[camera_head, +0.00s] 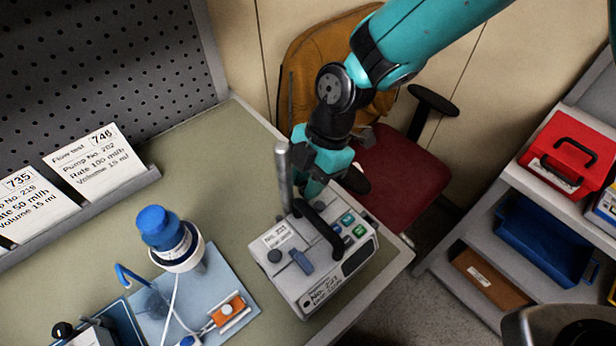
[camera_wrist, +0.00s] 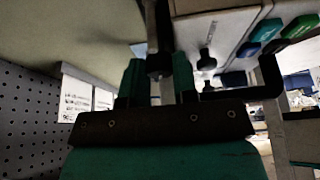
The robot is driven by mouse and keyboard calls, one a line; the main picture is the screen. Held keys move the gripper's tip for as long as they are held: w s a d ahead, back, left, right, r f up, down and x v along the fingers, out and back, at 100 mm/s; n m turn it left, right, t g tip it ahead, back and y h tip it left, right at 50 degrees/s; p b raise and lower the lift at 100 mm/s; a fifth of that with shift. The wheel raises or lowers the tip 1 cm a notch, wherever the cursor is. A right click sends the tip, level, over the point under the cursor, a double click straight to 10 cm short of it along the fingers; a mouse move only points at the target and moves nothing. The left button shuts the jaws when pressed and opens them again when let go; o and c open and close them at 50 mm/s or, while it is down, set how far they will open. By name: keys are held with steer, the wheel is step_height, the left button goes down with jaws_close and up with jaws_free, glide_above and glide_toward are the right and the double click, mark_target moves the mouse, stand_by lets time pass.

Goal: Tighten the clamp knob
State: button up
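The white infusion pump (camera_head: 318,285) stands on the bench with a grey metal pole (camera_head: 284,170) at its back left. The pole also shows in the wrist view (camera_wrist: 152,25), running down between my fingers. My gripper (camera_head: 318,172) is behind the pump, right of the pole, with its fingertips partly hidden. In the wrist view, my two teal fingers (camera_wrist: 158,78) lie on either side of a dark grey piece at the pole. I cannot tell whether they touch it. The clamp knob cannot be told apart clearly; this dark piece may be it.
The pump's black handle (camera_head: 320,230) rises close to my gripper. A blue-capped bottle (camera_head: 160,230) and a blue tray (camera_head: 225,290) are on the left. A red chair (camera_head: 405,175) stands behind the bench. Shelves (camera_head: 480,220) with boxes are on the right.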

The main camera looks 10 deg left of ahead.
steer(key=shift+m, duration=0.3)
steer(key=shift+f+m+t+y+b, duration=0.1)
steer(key=shift+m+t+y+b, duration=0.25)
steer(key=shift+m+b, duration=0.8)
steer(key=shift+s+m+t+y+b, duration=0.1)
steer(key=shift+m+t+y+b, duration=0.35)
steer(key=shift+m+b, duration=0.85)
steer(key=shift+m+p, duration=0.4)
steer(key=shift+m, duration=0.05)
steer(key=o, duration=0.7)
steer(key=shift+d, duration=0.1)
steer(key=shift+c, duration=0.2)
steer(key=shift+r, duration=0.2)
steer(key=b+v, duration=0.2)
steer(key=v, duration=1.5)
steer(key=shift+s+r+b, duration=0.2)
steer(key=shift+r+b, duration=0.05)
steer(key=shift+b, duration=0.1)
